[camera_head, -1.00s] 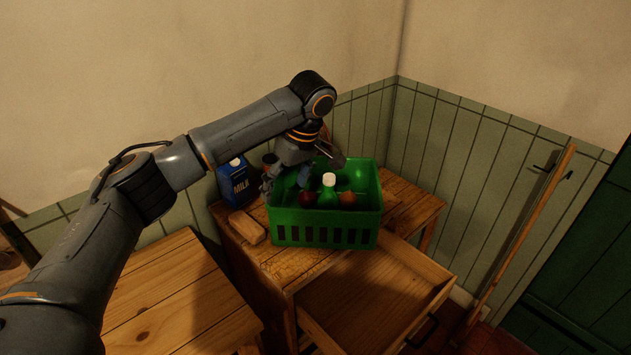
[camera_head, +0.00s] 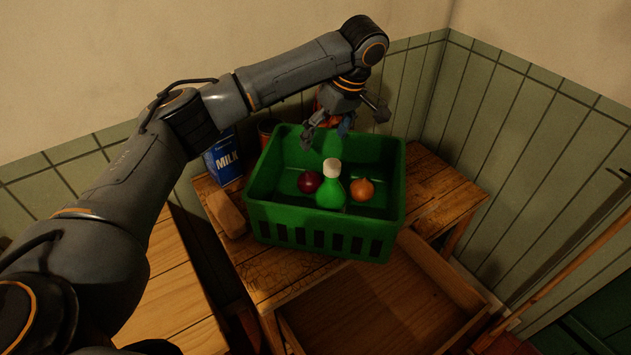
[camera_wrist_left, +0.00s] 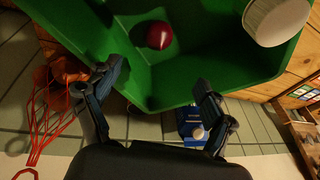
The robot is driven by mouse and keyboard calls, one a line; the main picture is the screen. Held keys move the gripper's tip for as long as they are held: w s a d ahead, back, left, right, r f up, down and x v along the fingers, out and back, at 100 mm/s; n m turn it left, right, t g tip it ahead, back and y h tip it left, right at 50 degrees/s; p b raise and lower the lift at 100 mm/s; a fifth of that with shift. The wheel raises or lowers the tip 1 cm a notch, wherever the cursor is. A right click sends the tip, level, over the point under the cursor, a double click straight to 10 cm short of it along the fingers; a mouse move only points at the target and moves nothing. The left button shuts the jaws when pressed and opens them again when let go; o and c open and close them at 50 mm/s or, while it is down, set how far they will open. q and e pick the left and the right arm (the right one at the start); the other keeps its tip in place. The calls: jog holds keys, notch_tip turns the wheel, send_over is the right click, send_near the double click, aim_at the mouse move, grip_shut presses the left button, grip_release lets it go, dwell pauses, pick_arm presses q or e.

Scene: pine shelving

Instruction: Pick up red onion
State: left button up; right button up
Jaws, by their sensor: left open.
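The red onion (camera_head: 310,182) is a dark purple-red ball inside the green crate (camera_head: 282,222), left of a green bottle with a white cap. In the left wrist view the red onion (camera_wrist_left: 159,36) lies on the crate floor, beyond the fingertips. My left gripper (camera_head: 328,130) is open and empty, above the back part of the crate. In the left wrist view my left gripper (camera_wrist_left: 158,88) has its fingers spread near the crate wall, apart from the onion. My right gripper is not in view.
In the crate are also the green bottle (camera_head: 330,190) and an orange-brown round item (camera_head: 362,189). An open drawer (camera_head: 370,305) juts out in front.

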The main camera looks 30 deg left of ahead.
aim_at(312, 174)
pick_arm(q)
jog(key=x, duration=0.5)
jog(key=p+x, duration=0.1)
jog(key=x, duration=0.2)
jog(key=shift+w+f, duration=0.3)
jog(key=shift+w+a+f, duration=0.1)
jog(key=shift+a+f, duration=0.05)
jog(key=shift+f, duration=0.5)
jog(key=p+x, duration=0.1)
jog(key=x, duration=0.3)
jog(key=shift+s+f+p, duration=0.1)
jog(key=shift+s+p, duration=0.15)
jog(key=shift+p, duration=0.15)
jog(key=shift+f, duration=0.5)
jog(key=c, duration=1.3)
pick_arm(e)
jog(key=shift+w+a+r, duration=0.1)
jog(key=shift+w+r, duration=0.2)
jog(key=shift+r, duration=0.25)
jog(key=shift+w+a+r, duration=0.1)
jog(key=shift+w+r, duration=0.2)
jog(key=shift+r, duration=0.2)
